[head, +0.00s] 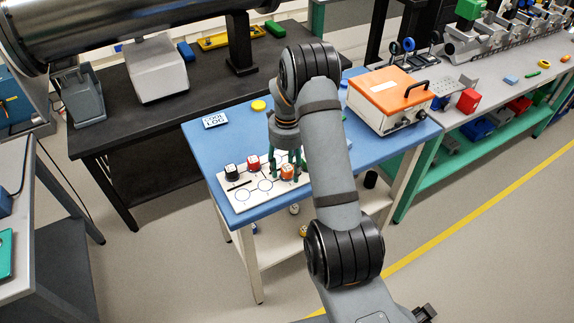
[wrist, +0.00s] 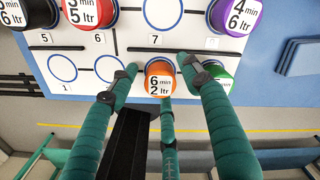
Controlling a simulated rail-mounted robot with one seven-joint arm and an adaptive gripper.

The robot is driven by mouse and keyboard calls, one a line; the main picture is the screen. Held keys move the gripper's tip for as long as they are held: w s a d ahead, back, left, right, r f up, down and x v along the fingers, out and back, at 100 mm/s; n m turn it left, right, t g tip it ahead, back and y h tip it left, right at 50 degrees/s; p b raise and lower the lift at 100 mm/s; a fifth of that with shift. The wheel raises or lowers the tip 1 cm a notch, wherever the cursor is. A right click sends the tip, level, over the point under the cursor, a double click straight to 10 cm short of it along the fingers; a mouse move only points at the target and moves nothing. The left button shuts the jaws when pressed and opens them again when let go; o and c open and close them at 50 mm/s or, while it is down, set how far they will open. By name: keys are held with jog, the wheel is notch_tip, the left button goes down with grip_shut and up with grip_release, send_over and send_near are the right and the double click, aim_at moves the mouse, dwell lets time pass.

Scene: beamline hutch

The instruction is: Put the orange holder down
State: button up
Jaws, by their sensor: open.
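The orange holder (head: 287,172), with a white top marked "6 min 2 ltr", appears to stand upright on the white numbered board (head: 238,204). In the wrist view the orange holder (wrist: 160,83) is in the lower row, right of two empty circles, and hides whatever mark is beneath it. My gripper (head: 286,160) is over it. In the wrist view my gripper (wrist: 160,78) has its green fingers spread around the holder, with gaps visible at its left and right. The third finger is close in front of it; contact there cannot be told.
A black holder (head: 232,171) and a red holder (head: 253,163) stand left on the board. A purple holder (wrist: 236,16) and a green holder (wrist: 221,82), partly behind a finger, are close on the right. An orange-topped box (head: 388,95) stands at the blue table's back right.

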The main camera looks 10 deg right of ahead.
aim_at(287, 168)
notch_tip(287, 168, up, 12)
jog(key=shift+r+b, duration=0.15)
jog(key=shift+b, duration=0.3)
